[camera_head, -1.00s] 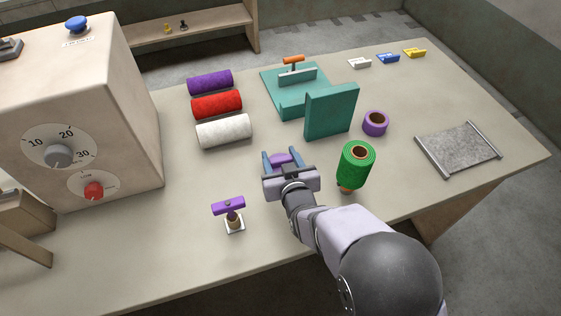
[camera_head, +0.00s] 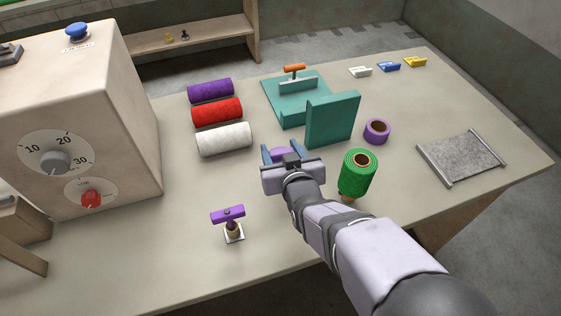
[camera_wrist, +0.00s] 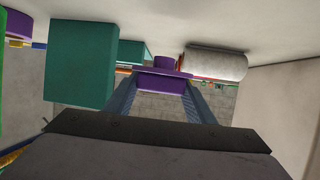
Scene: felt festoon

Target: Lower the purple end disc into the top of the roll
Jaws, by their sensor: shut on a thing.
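My gripper (camera_head: 282,152) is shut on the purple end disc (camera_head: 279,153), held between the two blue-grey fingers. In the wrist view the disc (camera_wrist: 163,84) shows as a wide purple flange with narrower parts on both sides. The green roll (camera_head: 357,178) stands upright to the right of my gripper, apart from it. The roll's open top shows a brown core with a dark hole. The lower end of the roll rests on an orange-brown support, partly in view. I cannot tell the exact height of the disc above the table.
A teal upright block (camera_head: 331,120) stands just beyond my gripper. White (camera_head: 224,139), red and purple rolls lie at the back left. A purple ring (camera_head: 377,131) lies behind the green roll. A purple T-shaped piece (camera_head: 228,215) stands at the front left. A grey mat (camera_head: 462,157) lies right.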

